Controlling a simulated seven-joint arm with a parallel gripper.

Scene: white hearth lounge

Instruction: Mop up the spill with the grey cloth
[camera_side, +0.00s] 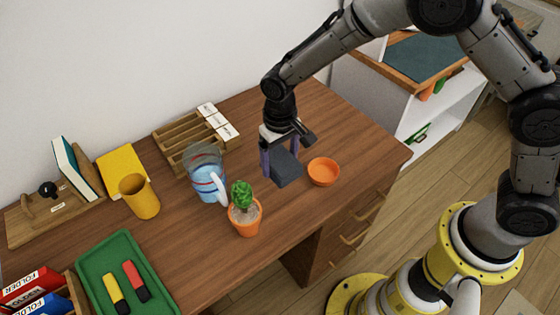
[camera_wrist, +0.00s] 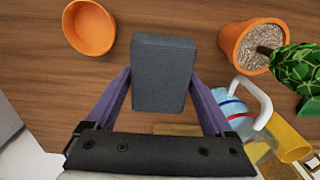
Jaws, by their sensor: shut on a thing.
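The grey cloth (camera_side: 287,168) is a thick, dark grey block over the brown desk, between the potted plant and the orange bowl. It also shows large in the wrist view (camera_wrist: 163,65). My gripper (camera_side: 281,160) points down and is shut on the cloth, with its purple fingers on either side of it; the fingers also show in the wrist view (camera_wrist: 162,95). I cannot tell whether the cloth touches the desk. I see no clear spill in either view; it may be hidden under the cloth.
An orange bowl (camera_side: 323,172) is close right of the cloth. A potted plant (camera_side: 246,222) and a glass jug (camera_side: 205,183) stand to its left. A yellow cup (camera_side: 139,198), a green tray (camera_side: 122,265) and a wooden rack (camera_side: 183,142) are farther left. The desk's right end is clear.

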